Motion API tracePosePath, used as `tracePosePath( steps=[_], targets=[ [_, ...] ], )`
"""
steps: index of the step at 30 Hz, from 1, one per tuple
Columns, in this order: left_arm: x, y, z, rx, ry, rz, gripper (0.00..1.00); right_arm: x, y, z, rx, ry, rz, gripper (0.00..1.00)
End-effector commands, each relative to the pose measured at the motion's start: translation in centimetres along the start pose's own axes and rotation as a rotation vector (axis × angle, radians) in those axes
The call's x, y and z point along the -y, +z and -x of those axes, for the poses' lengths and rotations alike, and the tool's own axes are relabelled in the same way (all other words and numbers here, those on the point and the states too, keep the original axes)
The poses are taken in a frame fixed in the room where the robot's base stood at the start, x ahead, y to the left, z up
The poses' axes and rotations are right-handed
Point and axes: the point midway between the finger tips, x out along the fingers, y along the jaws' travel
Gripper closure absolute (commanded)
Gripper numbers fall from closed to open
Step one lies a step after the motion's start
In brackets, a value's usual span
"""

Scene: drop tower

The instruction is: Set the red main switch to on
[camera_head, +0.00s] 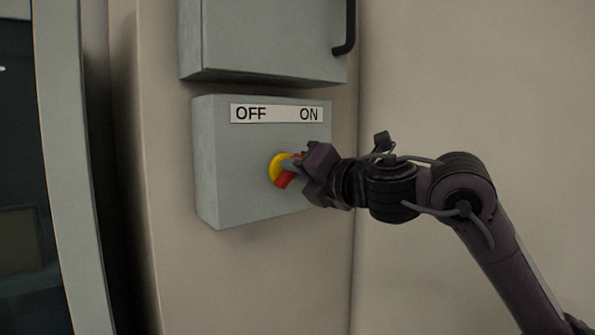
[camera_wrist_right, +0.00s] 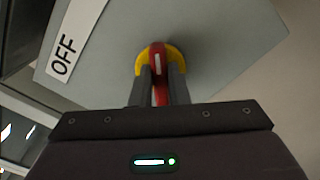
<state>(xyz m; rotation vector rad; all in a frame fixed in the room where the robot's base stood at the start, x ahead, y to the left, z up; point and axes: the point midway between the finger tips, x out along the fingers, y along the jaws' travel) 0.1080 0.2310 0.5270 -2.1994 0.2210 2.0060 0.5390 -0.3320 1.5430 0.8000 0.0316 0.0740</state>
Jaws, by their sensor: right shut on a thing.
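The red main switch (camera_head: 284,180) is a red handle on a yellow round plate (camera_head: 276,166), on the front of a grey box (camera_head: 235,160). A white label (camera_head: 277,113) above it reads OFF at left and ON at right. In the head view the handle looks tilted, its lower end to the left and its upper end to the right, towards ON. My right gripper (camera_head: 290,167) is shut on the handle. In the right wrist view, both fingers (camera_wrist_right: 160,88) sit either side of the red handle (camera_wrist_right: 157,58). Part of the handle is hidden by the fingers. My left gripper is not in view.
A second grey box (camera_head: 262,40) with a black bar handle (camera_head: 347,28) hangs just above the switch box. The beige wall (camera_head: 460,80) to the right is bare. A dark opening or glass with a grey frame (camera_head: 62,170) stands at the left.

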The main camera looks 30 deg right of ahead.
Motion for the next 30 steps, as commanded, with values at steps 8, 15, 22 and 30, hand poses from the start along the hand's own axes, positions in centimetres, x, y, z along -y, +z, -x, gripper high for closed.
tracePosePath(
  steps=[8,15,22,30],
  targets=[
    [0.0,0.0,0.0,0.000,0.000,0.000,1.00,0.0,0.0,0.0,0.001,0.000,-0.002,0.72],
    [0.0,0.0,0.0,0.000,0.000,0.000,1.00,0.0,0.0,0.0,0.000,0.000,-0.001,0.64],
    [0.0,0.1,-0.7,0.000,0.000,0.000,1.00,0.1,-0.1,1.1,0.003,0.001,0.003,0.64],
    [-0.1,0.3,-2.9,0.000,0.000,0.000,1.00,0.3,-0.2,5.7,0.005,0.001,0.003,0.64]
  ],
)
